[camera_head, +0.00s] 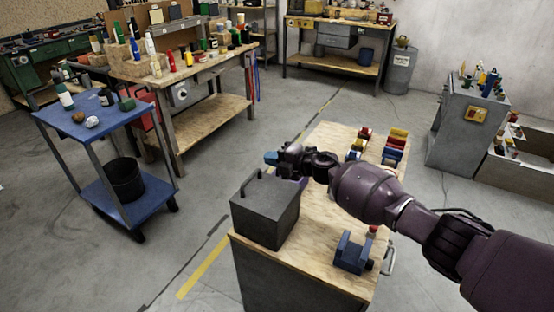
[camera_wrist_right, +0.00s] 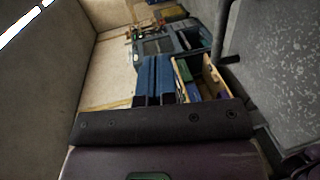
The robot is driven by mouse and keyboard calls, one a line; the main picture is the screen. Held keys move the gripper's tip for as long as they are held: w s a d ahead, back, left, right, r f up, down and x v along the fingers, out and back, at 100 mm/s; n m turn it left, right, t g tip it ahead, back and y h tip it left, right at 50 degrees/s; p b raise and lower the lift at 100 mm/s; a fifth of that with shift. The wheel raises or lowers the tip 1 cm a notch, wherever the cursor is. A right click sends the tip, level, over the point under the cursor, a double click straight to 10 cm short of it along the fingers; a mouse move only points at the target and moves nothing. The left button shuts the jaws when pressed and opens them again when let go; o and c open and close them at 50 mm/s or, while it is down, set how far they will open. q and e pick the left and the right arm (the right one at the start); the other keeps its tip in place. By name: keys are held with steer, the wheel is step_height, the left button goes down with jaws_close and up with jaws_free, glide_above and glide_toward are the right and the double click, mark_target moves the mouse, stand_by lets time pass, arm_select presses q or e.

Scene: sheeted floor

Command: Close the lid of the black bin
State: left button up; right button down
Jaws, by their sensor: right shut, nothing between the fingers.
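The black bin (camera_head: 264,222) is a dark box on the near left corner of the wooden-topped cabinet in the head view. Its lid (camera_head: 275,190) looks flat across the top, with a bar handle (camera_head: 256,180) on its left; I cannot tell whether it is fully seated. My right gripper (camera_head: 271,158) is above and behind the bin, apart from the handle as far as I can tell. Its blue fingers (camera_wrist_right: 155,80) are together and empty in the right wrist view. My left gripper is not in view.
The wooden top (camera_head: 316,240) carries a blue vise-like tool (camera_head: 352,252) at the front right and coloured bins (camera_head: 394,148) at the back. A blue cart (camera_head: 125,205) stands at the left, with floor between. My right arm crosses above the top.

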mark_target(255, 173)
steer(key=w+a+f+b, duration=0.2)
steer(key=f, duration=0.1)
steer(key=w+a+f+b, duration=0.1)
steer(key=a+f+b, duration=0.1)
steer(key=shift+a, duration=0.1)
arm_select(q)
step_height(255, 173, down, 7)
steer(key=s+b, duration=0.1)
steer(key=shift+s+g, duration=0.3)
arm_select(e)
steer(key=shift+w+a+f, duration=0.25)
steer(key=shift+a+f, duration=0.2)
steer(key=shift+f, duration=0.15)
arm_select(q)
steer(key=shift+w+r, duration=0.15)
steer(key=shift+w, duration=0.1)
